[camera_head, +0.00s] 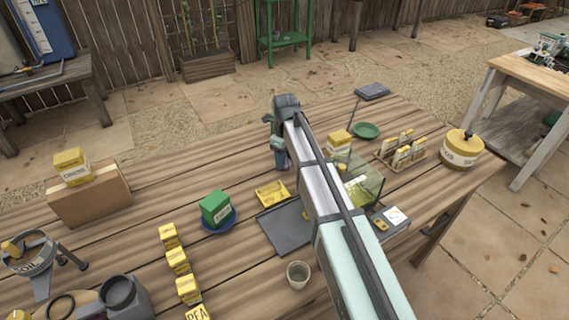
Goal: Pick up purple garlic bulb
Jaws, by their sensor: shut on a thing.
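My gripper (279,162) hangs from the end of my arm above the middle of the wooden table. It is seen from behind and is small in the view. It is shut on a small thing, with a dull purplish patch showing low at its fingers. This fits the purple garlic bulb, but the shape is too small and too covered to make out. No other purple bulb shows on the table. My arm hides part of the table behind and below it.
A green box on a blue plate (216,209), a dark grey tray (285,230) and a clear bin (368,185) stand near my arm. Yellow seed boxes (178,261) line the front left. A yellow pot (461,149) and a green dish (366,131) stand right.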

